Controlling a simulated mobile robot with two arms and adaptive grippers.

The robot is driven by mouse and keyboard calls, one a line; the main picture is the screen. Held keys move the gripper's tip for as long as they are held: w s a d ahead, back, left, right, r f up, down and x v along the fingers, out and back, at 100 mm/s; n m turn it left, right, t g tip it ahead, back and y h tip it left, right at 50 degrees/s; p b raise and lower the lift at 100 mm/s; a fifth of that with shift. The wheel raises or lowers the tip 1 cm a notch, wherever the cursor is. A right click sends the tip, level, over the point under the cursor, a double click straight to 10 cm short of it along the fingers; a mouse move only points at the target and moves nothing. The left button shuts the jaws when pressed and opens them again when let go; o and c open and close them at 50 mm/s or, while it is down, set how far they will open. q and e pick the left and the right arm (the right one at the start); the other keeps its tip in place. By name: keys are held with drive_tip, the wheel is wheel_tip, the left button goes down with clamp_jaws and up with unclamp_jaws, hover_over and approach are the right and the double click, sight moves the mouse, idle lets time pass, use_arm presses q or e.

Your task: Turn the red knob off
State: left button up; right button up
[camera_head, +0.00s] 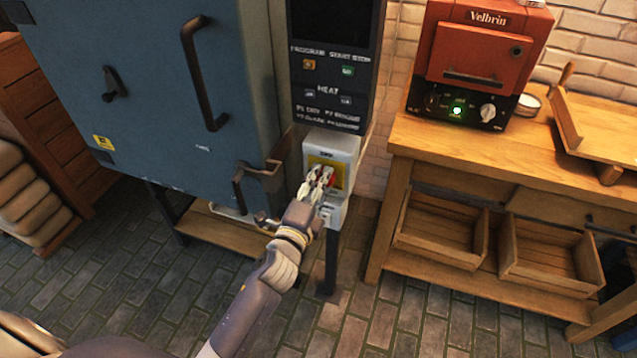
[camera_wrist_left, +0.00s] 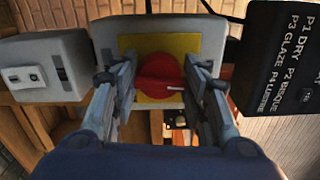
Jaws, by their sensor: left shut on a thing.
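The red knob (camera_wrist_left: 160,78) sits on a yellow plate (camera_wrist_left: 187,45) on the front of a light grey switch box (camera_head: 345,150). My right gripper is not in view.
A blue kiln (camera_head: 150,90) with a black handle stands left of the box, its control panel (camera_head: 335,70) above it. A red Velbrin oven (camera_head: 482,55) sits on a wooden bench (camera_head: 480,165) at right. Two wooden drawers are below. The brick floor in front is clear.

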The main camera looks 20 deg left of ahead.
use_arm(q)
drive_tip(key=shift+n, duration=0.6)
drive_tip(key=o, duration=1)
drive_tip(key=s, duration=1.2)
drive_tip(key=shift+a, duration=0.25)
